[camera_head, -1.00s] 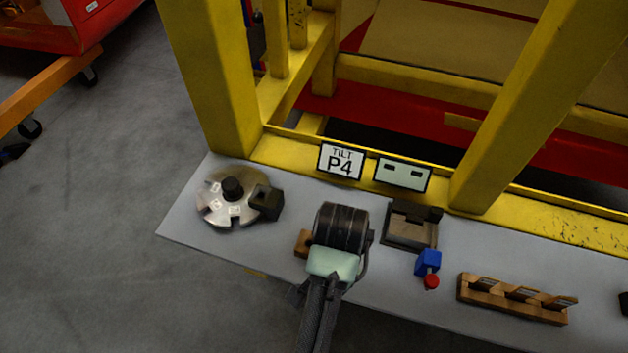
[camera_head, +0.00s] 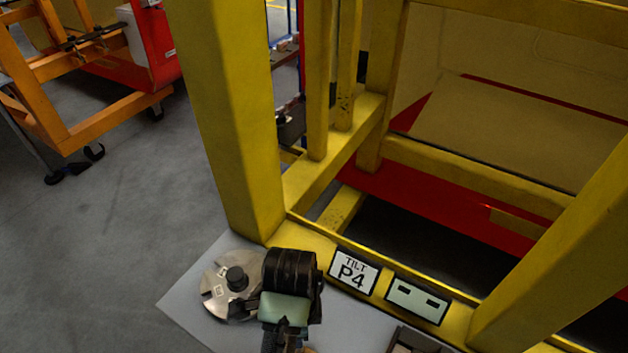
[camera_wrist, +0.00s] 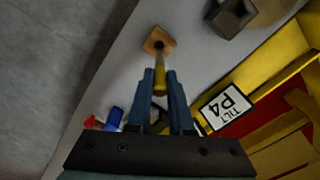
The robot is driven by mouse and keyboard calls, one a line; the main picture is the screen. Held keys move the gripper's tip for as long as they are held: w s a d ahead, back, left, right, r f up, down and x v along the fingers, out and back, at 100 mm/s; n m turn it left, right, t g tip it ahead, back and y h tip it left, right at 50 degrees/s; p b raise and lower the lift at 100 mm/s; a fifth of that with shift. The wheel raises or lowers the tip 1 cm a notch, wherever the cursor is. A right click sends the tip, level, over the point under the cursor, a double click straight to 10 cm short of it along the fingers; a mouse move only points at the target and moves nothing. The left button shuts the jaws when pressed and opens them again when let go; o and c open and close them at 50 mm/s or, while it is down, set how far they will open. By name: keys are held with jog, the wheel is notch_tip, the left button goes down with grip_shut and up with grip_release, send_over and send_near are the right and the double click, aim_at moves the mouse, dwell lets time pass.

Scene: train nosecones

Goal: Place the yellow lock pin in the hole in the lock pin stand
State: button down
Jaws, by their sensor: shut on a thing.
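The yellow lock pin (camera_wrist: 160,80) is held between the blue fingers of my gripper (camera_wrist: 160,73) in the wrist view, with its far end pointing towards the stand. The lock pin stand (camera_wrist: 153,36) is a small wooden block with a dark round hole, straight beyond the pin in that view. I cannot tell whether the pin's end touches the hole or is apart from it. In the head view my dark wrist hides the fingers and pin, and only a sliver of wood shows at the bottom edge.
A metal disc with a black knob (camera_head: 236,279) lies left of my wrist on the grey bench (camera_head: 190,297). Yellow frame posts (camera_head: 222,120) rise behind. Blue and red parts (camera_wrist: 113,120) show in the wrist view.

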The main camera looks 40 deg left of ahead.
jog(key=f, duration=0.3)
jog(key=f+p, duration=0.1)
jog(key=f, duration=0.1)
jog(key=shift+s+f, duration=0.25)
jog(key=shift+f, duration=0.1)
jog(key=shift+f+p, duration=0.35)
jog(key=shift+f, duration=1.55)
jog(key=shift+w, duration=0.1)
jog(key=shift+f, duration=0.15)
jog(key=c, duration=0.8)
grip_release()
notch_tip(320, 180, up, 12)
jog(key=shift+r, duration=0.15)
